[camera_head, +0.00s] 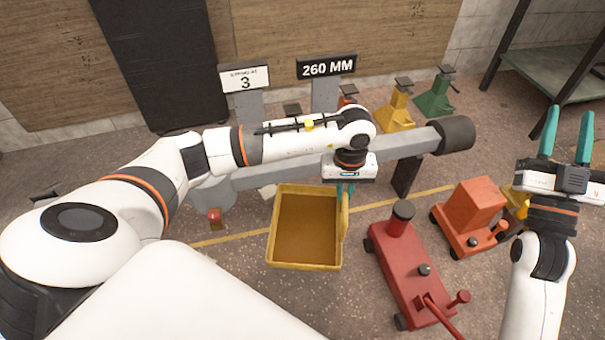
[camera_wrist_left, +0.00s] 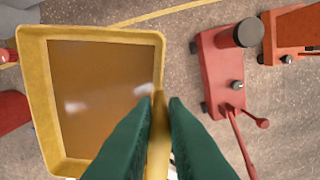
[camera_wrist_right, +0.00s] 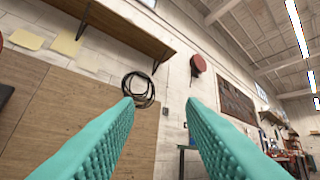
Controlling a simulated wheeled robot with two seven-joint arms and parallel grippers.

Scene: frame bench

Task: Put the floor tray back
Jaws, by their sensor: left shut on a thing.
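The floor tray (camera_head: 272,235) is a yellow, shallow rectangular tray with a brown inside, in the middle of the head view below the grey beam. It also fills the left of the left wrist view (camera_wrist_left: 35,100). My left gripper (camera_head: 345,190) is shut on the tray's right side, at a raised yellow handle or rim; its teal fingers (camera_wrist_left: 160,110) sit on both sides of it. I cannot tell whether the tray touches the floor. My right gripper (camera_head: 567,135) is open and empty, raised at the right with fingers pointing up, also seen in the right wrist view (camera_wrist_right: 160,120).
A red floor jack (camera_head: 410,275) and an orange wheeled unit (camera_head: 470,215) stand right of the tray. The grey beam (camera_head: 400,145) runs behind it. Yellow (camera_head: 397,108) and green stands (camera_head: 435,98) are at the back. A yellow line (camera_head: 215,240) crosses the floor.

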